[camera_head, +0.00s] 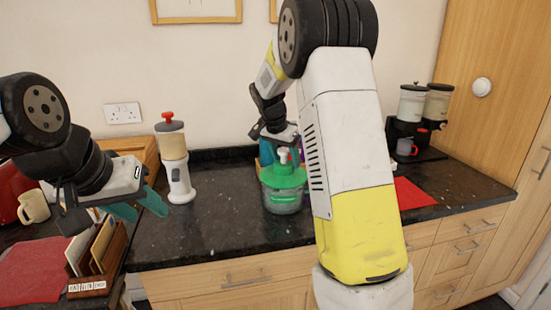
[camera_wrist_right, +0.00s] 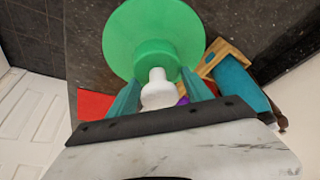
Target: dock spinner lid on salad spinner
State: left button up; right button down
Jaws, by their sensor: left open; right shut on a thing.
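The green spinner lid (camera_head: 283,176) with a white knob (camera_head: 283,155) is over the clear salad spinner bowl (camera_head: 284,208) on the dark counter. I cannot tell whether the lid's rim touches the bowl or hangs just above it. My right gripper (camera_head: 281,143) is above the lid, shut on its knob. In the right wrist view the teal fingers (camera_wrist_right: 160,93) stand on either side of the white knob (camera_wrist_right: 158,88), with the green lid (camera_wrist_right: 150,35) beyond, hiding the bowl. My left gripper (camera_head: 141,206) is open and empty at the left, near the counter's front edge.
A dispenser with a red top (camera_head: 174,155) stands left of the spinner. A letter rack (camera_head: 95,255) and cream mug (camera_head: 33,206) are near my left gripper. A red mat (camera_head: 412,194) and coffee maker (camera_head: 410,125) are at the right. Counter between dispenser and spinner is clear.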

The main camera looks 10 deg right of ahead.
jog(key=shift+f, duration=0.5)
jog(key=c, duration=0.7)
grip_release()
jog(key=v, duration=1.1)
jog(key=shift+s, duration=0.1)
jog(key=s+a+n+t+y, duration=0.1)
jog(key=s+n, duration=0.4)
jog(key=s, duration=1)
jog(key=s+a+n+t+y, duration=0.1)
jog(key=s+n+y, duration=0.3)
jog(key=s, duration=1.1)
jog(key=shift+s+f+n+t, duration=0.15)
jog(key=shift+s+n+t, duration=0.05)
jog(key=shift+n+t, duration=0.35)
